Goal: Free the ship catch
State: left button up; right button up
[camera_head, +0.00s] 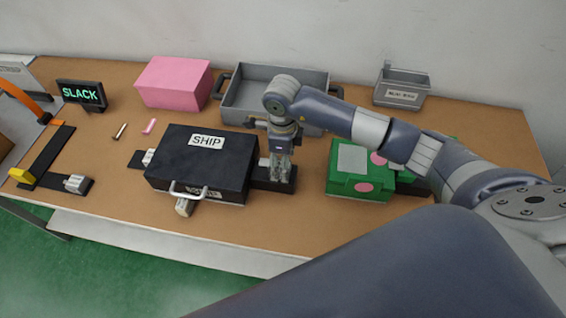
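The black case (203,163) with a white SHIP label (208,141) lies on the table, its light handle (188,190) towards the front edge. A grey piece (184,207) sticks out below its front, and another grey piece on a dark base (148,157) sits at its left side. My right gripper (279,177) points down over a dark block (272,187) at the case's right side. The gripper hides most of any catch there; whether its fingers are open or shut on something is unclear. My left gripper is out of view.
A green box with pink spots (358,170) stands right of the gripper. A grey tray (274,90), pink block (174,82) and small grey bin (402,86) stand behind. A SLACK sign (81,94) and strap fixture (50,160) are left. The table front left of centre is clear.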

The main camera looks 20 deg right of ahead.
notch_tip(320, 180, up, 11)
jog(key=shift+f, duration=0.15)
jog(key=shift+s+d+f, duration=0.1)
dwell(0.5)
